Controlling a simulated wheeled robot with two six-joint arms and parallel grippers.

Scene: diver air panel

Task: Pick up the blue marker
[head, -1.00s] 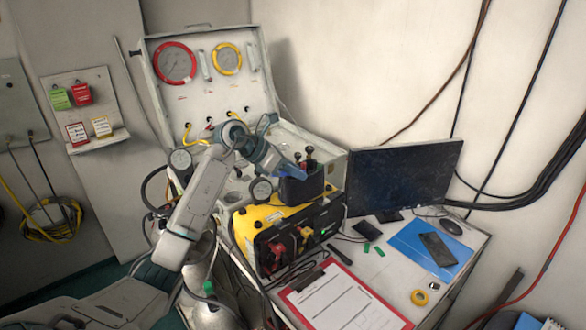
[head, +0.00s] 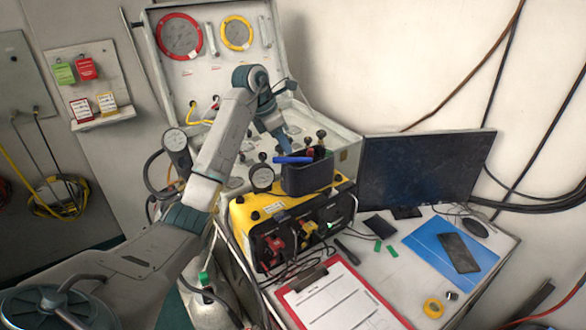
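The blue marker (head: 293,160) lies nearly level across the top of a dark pen cup (head: 309,178), its left end sticking out past the rim. The cup stands on the yellow and black case. My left gripper (head: 286,147) reaches down from the upper left, with its fingertips just above or at the middle of the marker. The fingers are small and seen edge-on, so I cannot tell whether they grip it. My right gripper is out of view.
Dark-topped valve knobs (head: 320,138) of the open gauge panel case (head: 346,150) stand close behind the cup. The monitor (head: 425,170) is to the right. A clipboard (head: 335,300), blue folder (head: 430,240) and yellow tape roll (head: 433,308) lie on the desk.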

